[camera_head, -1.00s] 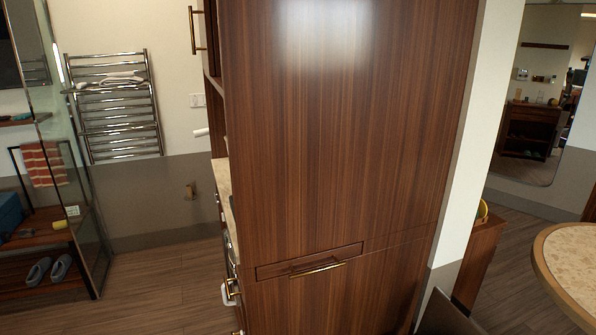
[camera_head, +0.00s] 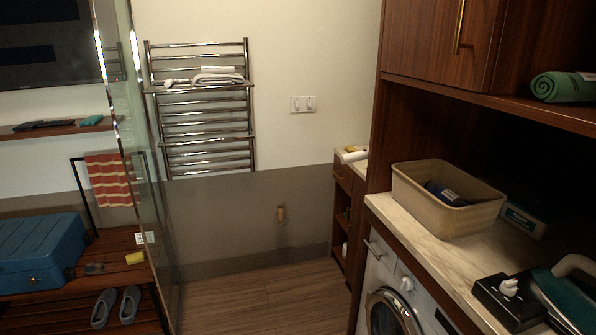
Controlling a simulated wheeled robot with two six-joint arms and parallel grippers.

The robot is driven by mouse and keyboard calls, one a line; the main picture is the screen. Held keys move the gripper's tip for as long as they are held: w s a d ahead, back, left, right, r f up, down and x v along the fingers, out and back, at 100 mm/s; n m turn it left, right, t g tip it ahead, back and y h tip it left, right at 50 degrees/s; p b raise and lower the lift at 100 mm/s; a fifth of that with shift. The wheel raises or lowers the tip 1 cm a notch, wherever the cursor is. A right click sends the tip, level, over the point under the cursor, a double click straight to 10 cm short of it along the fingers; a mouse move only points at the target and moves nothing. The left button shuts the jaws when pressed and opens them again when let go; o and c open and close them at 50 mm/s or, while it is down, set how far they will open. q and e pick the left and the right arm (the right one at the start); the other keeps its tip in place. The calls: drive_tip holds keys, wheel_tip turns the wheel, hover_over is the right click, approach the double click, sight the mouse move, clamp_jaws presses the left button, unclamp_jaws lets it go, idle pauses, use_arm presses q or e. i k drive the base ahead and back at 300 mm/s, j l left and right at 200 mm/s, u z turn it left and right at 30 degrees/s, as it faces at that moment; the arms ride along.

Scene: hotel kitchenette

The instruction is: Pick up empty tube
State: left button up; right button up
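Neither of my grippers is in view.
A marble counter (camera_head: 428,248) with a beige bin (camera_head: 445,222) and a washing machine (camera_head: 385,312) below stand at the right. A glass panel (camera_head: 150,200) and a wooden rack (camera_head: 60,285) with a blue case are at the left. The wooden floor (camera_head: 255,300) between them is clear.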

sight(281, 214)
drive_tip(key=i+j, duration=0.2)
drive_tip(key=i, duration=0.25)
drive_tip(key=i+j, duration=0.2)
drive_tip(key=i, duration=0.25)
drive_tip(key=i+j, duration=0.2)
drive_tip(key=i, duration=0.3)
drive_tip(key=j+u, duration=0.05)
